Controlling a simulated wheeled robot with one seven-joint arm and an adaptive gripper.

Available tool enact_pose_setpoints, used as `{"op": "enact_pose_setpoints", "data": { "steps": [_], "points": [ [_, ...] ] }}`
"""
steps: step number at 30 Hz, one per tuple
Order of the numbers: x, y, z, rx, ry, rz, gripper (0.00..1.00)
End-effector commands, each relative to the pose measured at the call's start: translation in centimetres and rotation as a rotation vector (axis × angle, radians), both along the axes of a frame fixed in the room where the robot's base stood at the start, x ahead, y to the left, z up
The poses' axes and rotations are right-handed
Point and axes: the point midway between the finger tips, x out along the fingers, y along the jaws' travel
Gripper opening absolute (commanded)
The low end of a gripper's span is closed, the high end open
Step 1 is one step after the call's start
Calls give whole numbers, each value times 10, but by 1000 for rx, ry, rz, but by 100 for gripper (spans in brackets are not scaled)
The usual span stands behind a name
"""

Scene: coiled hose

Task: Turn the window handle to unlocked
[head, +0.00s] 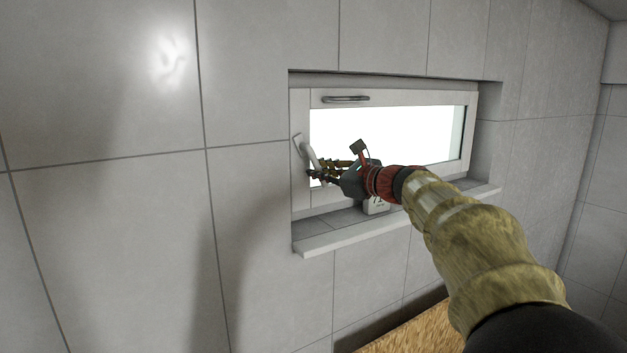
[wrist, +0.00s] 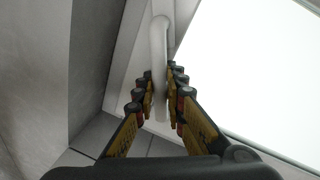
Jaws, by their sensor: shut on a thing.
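The white window handle (head: 309,153) sits on the left side of the white window frame (head: 301,200). Its grip slants down and slightly right from its mount. In the wrist view the handle (wrist: 158,45) runs down between my fingers. My gripper (head: 314,174) reaches in from the right and is shut on the handle's lower part. In the wrist view my gripper (wrist: 161,90) has a finger on each side of the handle. The handle's lower end is partly hidden by the fingers in the head view.
A metal bar handle (head: 346,99) is on the frame's top rail. The recess wall (wrist: 95,50) is close on the left. A brown surface (head: 410,330) lies below.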

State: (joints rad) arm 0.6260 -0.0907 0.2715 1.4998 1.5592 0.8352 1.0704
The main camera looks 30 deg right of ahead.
Motion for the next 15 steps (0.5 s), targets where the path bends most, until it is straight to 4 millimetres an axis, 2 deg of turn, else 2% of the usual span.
{"op": "enact_pose_setpoints", "data": {
  "steps": [15],
  "points": [
    [1,-25,20,-495,-19,-1,0]
  ]
}}
